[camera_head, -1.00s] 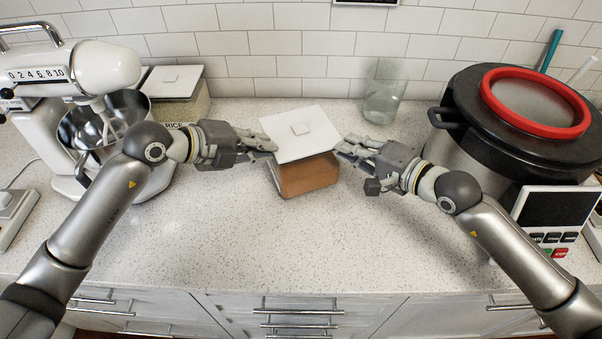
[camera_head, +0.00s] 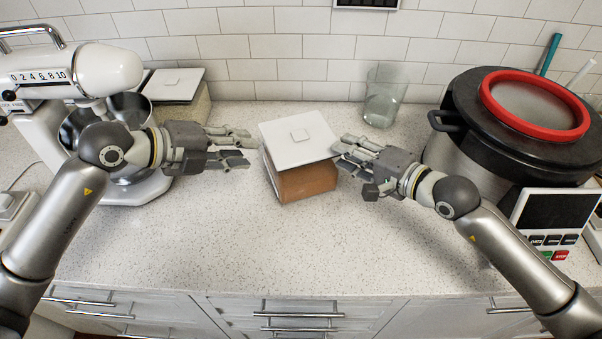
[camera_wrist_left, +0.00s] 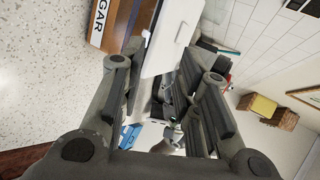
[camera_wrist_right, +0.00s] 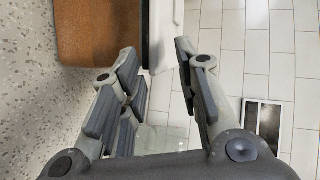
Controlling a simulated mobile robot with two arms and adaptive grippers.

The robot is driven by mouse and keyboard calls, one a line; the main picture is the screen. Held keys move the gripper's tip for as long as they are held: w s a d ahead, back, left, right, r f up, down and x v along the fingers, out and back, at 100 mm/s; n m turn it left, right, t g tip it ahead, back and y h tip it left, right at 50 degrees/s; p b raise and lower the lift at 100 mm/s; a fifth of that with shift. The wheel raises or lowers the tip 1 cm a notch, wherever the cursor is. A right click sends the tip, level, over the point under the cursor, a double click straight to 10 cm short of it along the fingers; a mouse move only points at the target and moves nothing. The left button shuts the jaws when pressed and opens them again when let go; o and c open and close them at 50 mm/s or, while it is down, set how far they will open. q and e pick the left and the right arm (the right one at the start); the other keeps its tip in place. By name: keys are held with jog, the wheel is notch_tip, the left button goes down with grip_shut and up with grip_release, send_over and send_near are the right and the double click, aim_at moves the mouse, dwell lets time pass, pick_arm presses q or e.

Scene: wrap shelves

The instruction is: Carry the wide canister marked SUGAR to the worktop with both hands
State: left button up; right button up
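My left gripper (camera_head: 250,150) is open and empty, a small gap left of the canister. My right gripper (camera_head: 340,150) is at the canister's right side by the lid edge. Its fingers are apart in the right wrist view (camera_wrist_right: 155,58), with the lid edge just ahead between them; I cannot tell whether they touch it.
A white stand mixer (camera_head: 85,68) and a canister with a white lid (camera_head: 175,83) stand at left. A glass jar (camera_head: 385,97) is at the back. A large black cooker with a red-rimmed lid (camera_head: 530,105) stands at right. The worktop in front is clear.

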pick_arm(q)
jog(key=shift+v, duration=0.85)
pick_arm(e)
jog(key=v, duration=1.2)
jog(key=shift+f, duration=0.1)
